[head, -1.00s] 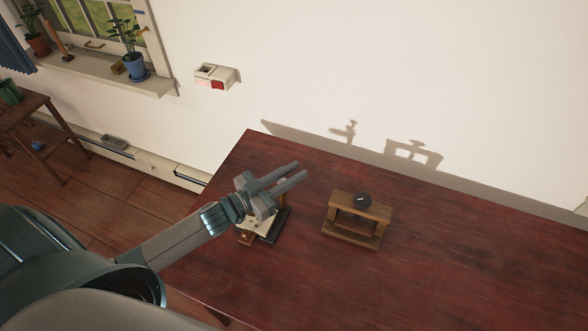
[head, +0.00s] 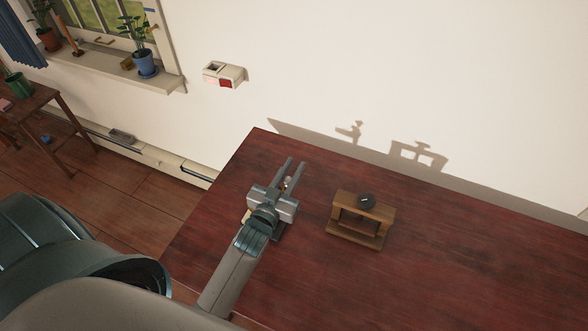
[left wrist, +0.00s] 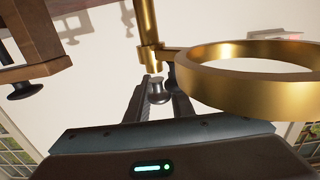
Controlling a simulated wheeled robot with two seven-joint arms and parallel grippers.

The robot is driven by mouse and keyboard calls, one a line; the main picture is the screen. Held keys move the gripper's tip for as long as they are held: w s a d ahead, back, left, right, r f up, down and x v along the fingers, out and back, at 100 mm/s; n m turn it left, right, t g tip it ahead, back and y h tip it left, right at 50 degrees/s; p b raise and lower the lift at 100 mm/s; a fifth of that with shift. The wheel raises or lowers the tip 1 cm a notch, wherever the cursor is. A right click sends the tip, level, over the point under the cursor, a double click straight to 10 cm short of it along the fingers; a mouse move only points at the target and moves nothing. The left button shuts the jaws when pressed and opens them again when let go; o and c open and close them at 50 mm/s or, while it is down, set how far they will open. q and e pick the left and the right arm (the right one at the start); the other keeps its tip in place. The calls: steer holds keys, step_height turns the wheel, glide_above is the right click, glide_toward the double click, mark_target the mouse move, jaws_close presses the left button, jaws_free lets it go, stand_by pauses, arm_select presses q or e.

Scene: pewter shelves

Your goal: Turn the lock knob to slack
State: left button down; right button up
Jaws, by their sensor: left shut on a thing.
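The small dark lock knob (left wrist: 158,92) sits between the fingers of my left gripper (head: 296,163) in the left wrist view. The fingers (left wrist: 160,80) are shut on it. Beside the knob are an upright brass post (left wrist: 148,25) and a large brass ring (left wrist: 225,88) on a short arm. The knob's turn position cannot be told.
A wooden frame (head: 345,234) with a black dial (head: 366,201) on top stands to the right on the dark red table (head: 440,270). The table's right side is clear. A white wall box (head: 224,74) hangs behind, left of the table.

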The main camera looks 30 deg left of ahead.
arm_select(q)
steer(key=shift+y, duration=0.3)
steer(key=c, duration=1.6)
jaws_free()
steer(key=shift+o, duration=0.2)
steer(key=s+d+b, duration=0.1)
steer(key=s+b, duration=0.4)
steer(key=s, duration=1.2)
steer(key=shift+s, duration=0.15)
steer(key=shift+d, duration=0.1)
